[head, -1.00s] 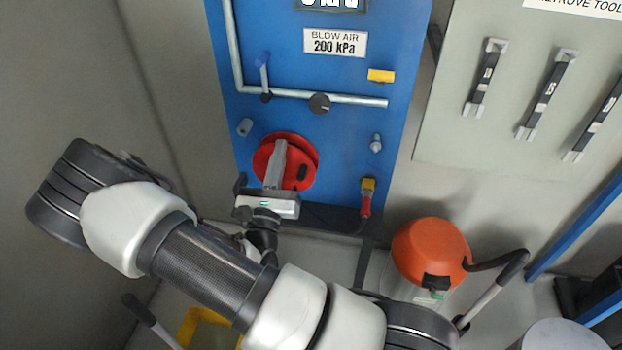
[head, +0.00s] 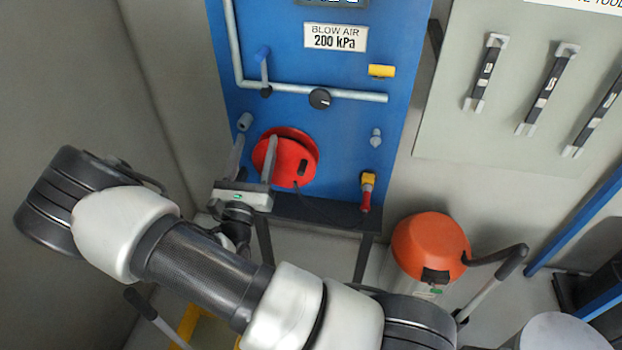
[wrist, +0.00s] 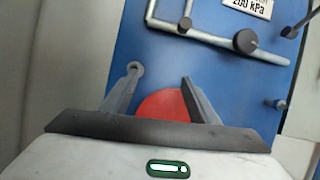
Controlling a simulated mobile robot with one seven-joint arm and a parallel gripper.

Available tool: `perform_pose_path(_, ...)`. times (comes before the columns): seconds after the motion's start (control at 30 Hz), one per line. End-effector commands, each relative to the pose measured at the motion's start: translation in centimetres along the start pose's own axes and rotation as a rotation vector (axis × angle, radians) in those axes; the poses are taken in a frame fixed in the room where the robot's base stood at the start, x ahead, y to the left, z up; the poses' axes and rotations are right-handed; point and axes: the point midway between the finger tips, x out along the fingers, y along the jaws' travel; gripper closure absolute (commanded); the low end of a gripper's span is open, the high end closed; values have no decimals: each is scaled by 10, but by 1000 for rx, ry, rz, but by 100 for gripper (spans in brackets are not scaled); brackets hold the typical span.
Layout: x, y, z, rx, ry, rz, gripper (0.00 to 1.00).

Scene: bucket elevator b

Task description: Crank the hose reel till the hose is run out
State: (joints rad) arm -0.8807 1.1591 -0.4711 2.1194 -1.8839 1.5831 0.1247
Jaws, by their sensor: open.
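The red hose reel (head: 296,160) is mounted on the lower part of the blue panel. Nothing is between the fingers. In the wrist view the reel (wrist: 165,104) shows partly, behind the right finger and the gripper body. A yellow and red nozzle (head: 366,193) hangs at the lower right of the panel.
The blue panel also bears a grey pipe (head: 340,95), a blue-handled valve (head: 263,62), a black knob (head: 320,98) and a yellow block (head: 381,71). A dark ledge (head: 325,212) runs below. An orange-topped vacuum (head: 430,247) stands at the right.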

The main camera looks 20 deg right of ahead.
Motion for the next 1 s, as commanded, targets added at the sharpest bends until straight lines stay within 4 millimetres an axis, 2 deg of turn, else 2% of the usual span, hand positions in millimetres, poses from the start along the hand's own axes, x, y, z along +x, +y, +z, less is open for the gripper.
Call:
perform_pose_path(0.27, -2, 0, 0, 0, 0, 1, 45)
perform_pose_path(0.8, -62, 1, -1, 0, 0, 2, 45)
perform_pose_path(1.0, -71, 0, 0, 0, 0, 1, 45)
